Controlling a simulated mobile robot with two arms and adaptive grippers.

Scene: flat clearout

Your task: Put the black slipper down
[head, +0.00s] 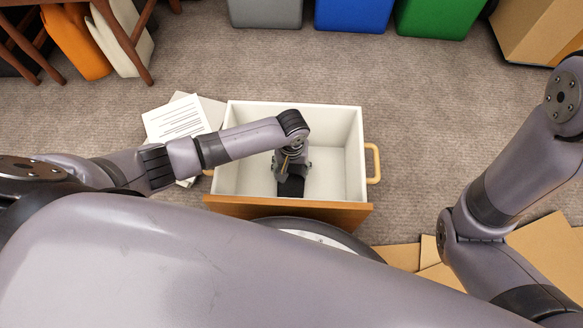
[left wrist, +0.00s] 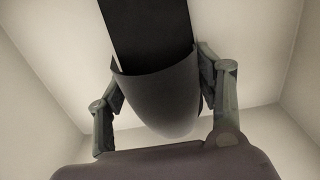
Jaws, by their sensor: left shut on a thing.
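The black slipper (head: 291,187) is inside a white box (head: 355,140) with a wooden front edge. In the left wrist view the slipper (left wrist: 165,100) shows a dark insole and a rounded grey-black toe part. My left gripper (head: 290,168) reaches down into the box from above. In the left wrist view the fingers of that gripper (left wrist: 160,72) are on both sides of the slipper, shut on it. I cannot tell whether the slipper touches the box floor. My right arm shows at the right, but its gripper is out of view.
Papers (head: 176,120) lie left of the box. Grey (head: 265,12), blue (head: 353,14) and green (head: 434,18) bins stand at the back. A cardboard box (head: 535,30) is at the back right, and flat cardboard (head: 548,250) lies at the lower right. Carpet around the box's back is clear.

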